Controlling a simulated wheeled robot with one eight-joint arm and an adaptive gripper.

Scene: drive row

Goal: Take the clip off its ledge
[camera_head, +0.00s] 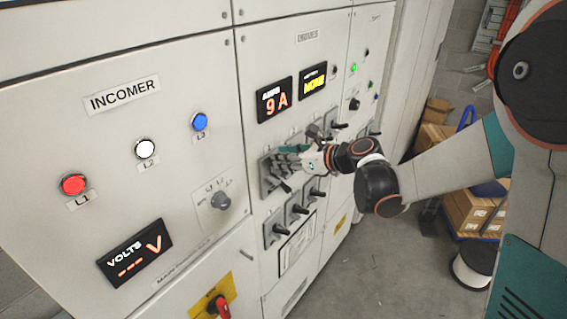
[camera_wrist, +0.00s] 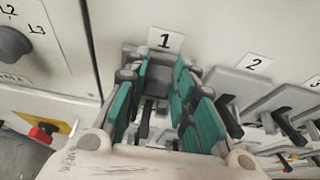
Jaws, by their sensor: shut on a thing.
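My gripper (camera_head: 285,162) is at the upper row of switches on the drives panel. In the wrist view my gripper (camera_wrist: 160,72) has its teal-padded fingers on both sides of a dark grey piece below the label 1, which I take to be the clip (camera_wrist: 158,80). The fingers are shut on it. Its ledge cannot be told apart behind the fingers. In the head view the fingers hide the clip.
Switch 2 (camera_wrist: 228,120) and further black-levered switches stand close to the right. A lower row of switches (camera_head: 296,210) is below my gripper. A red handle on a yellow plate (camera_head: 218,306) is lower left.

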